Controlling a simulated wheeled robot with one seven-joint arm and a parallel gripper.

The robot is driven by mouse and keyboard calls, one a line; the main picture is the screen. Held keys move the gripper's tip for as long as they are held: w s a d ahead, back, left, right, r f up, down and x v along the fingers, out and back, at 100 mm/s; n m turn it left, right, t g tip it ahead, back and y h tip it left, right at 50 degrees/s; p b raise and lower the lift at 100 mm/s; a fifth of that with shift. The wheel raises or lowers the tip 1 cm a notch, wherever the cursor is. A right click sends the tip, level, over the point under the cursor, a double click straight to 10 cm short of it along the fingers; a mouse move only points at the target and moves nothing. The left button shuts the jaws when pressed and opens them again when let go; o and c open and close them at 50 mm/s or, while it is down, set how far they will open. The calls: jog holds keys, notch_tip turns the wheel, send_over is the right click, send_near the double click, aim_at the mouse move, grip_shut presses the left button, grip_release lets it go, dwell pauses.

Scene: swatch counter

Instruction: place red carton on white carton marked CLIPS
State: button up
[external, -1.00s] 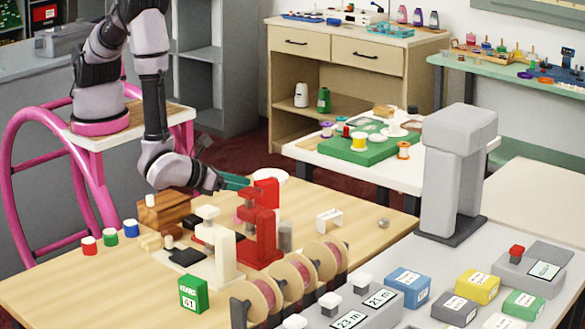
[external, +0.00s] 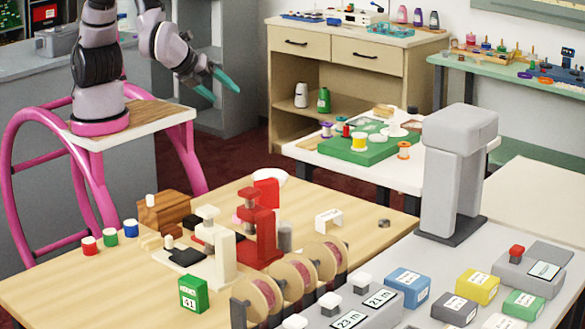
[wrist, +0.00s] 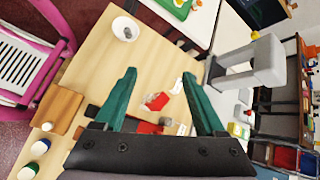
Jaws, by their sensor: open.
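My gripper (external: 221,87) is open and empty, raised well above and behind the wooden table. Its teal fingers also show in the wrist view (wrist: 160,95), spread apart, with the table far below. A red block-like thing (external: 266,188), perhaps the red carton, shows behind the red press (external: 262,228), which partly hides it. Red surfaces also show between the fingers in the wrist view (wrist: 157,101), but I cannot tell carton from press there. A white carton (external: 503,322) is cut by the bottom edge at the right; I cannot read its marking.
Blue (external: 408,285), yellow (external: 478,287) and green cartons (external: 524,304) stand on the grey counter. A green carton marked 41 (external: 193,294) stands on the wooden table (external: 120,285). A white press, spools and a tall grey post (external: 455,185) stand nearby.

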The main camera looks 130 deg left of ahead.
jog(key=s+d+r+n+t+h, duration=0.2)
jog(key=s+r+n+t+h, duration=0.1)
jog(key=s+r, duration=0.5)
jog(key=s+d+r+n+t+h, duration=0.3)
jog(key=s+r+n+h, duration=0.1)
jog(key=s+r, duration=0.4)
jog(key=shift+r+n+h, duration=0.3)
jog(key=shift+r+n, duration=0.25)
jog(key=shift+n, duration=0.25)
jog(key=shift+s, duration=0.1)
